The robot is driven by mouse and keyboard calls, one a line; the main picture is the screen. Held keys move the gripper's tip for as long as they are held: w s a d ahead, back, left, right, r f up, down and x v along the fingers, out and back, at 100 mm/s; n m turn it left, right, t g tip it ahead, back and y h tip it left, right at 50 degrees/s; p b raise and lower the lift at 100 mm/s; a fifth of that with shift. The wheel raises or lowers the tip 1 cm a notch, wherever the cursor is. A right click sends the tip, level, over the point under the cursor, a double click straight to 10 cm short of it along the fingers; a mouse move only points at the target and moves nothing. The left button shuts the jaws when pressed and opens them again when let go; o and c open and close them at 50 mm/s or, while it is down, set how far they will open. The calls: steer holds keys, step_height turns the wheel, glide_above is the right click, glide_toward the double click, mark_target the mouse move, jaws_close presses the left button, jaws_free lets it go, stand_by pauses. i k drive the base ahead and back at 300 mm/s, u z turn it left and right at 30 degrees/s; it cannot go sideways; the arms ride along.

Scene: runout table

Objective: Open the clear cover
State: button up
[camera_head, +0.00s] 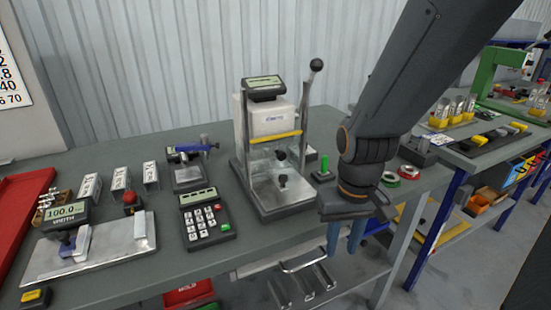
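The clear cover (262,160) appears as a see-through panel at the front of a white bench device (268,118). A yellow strip (275,137) runs across the panel's top. Dark knobbed parts show at and below the panel, over a metal base plate. I cannot tell how far the cover stands open. My gripper (345,246) hangs to the right of the device and lower in the picture, near the table's front edge. It points down, its two blue fingers apart with nothing seen between them. My wrist hides part of the table to the device's right.
A lever with a black ball (316,65) rises at the device's right. A green-topped peg (324,163) stands between device and wrist. A keypad (206,219) and a clamp fixture (187,170) are to the left. A gauge plate (95,245) lies farther left.

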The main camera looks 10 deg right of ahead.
mark_target(281, 156)
steer(key=u, duration=0.55)
steer(key=k, duration=1)
steer(key=z, duration=1)
steer(key=i, duration=0.5)
